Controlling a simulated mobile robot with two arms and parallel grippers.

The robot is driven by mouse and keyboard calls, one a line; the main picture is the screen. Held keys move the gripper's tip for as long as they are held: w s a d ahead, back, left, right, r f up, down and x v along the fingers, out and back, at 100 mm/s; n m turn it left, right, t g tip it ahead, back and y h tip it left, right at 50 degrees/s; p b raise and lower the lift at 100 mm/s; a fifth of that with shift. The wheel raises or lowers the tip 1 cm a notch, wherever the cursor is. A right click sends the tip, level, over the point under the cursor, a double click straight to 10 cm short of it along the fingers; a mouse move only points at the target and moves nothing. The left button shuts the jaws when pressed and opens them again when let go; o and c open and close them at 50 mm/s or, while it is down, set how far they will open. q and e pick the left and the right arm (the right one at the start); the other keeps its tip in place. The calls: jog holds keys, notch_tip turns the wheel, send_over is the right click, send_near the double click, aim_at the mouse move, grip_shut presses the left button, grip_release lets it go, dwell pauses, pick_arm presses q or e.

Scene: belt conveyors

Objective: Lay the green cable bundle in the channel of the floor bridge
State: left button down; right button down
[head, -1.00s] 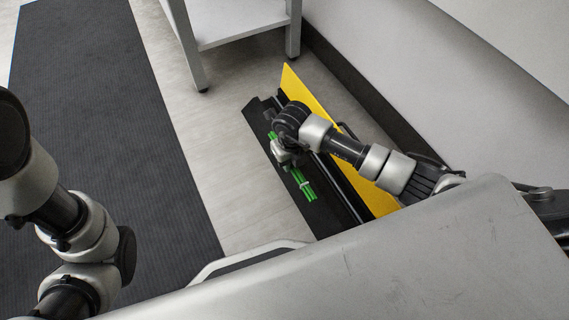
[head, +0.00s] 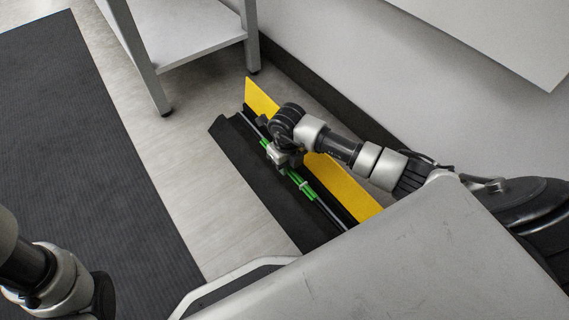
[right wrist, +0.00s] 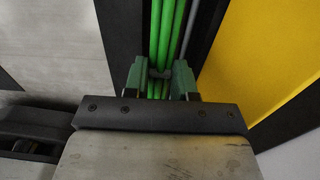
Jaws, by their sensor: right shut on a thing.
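The floor bridge lies on the floor, with a long black ramp (head: 255,185) and a yellow lid (head: 345,190) standing open along its right side. The green cable bundle (head: 302,187) runs lengthwise along the channel, beside a grey cable (head: 333,217). My right gripper (head: 281,158) is shut on the bundle. In the right wrist view, the bundle (right wrist: 165,35) passes between the green-grey fingers (right wrist: 160,82), lined up with the channel between dark edges. I cannot tell whether it touches the channel floor. My left arm shows at lower left; its gripper is out of view.
A grey table (head: 200,45) with a lower shelf stands behind the bridge, its legs on the floor. A white wall (head: 440,100) runs along the right. A dark ribbed mat (head: 70,150) lies at left, with bare floor between it and the bridge.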

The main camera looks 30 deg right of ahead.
jog(key=c, duration=0.8)
grip_release()
jog(key=shift+r, duration=0.1)
notch_tip(320, 180, up, 10)
jog(key=p, duration=0.7)
jog(key=shift+r+p, duration=0.25)
jog(key=shift+p, duration=0.1)
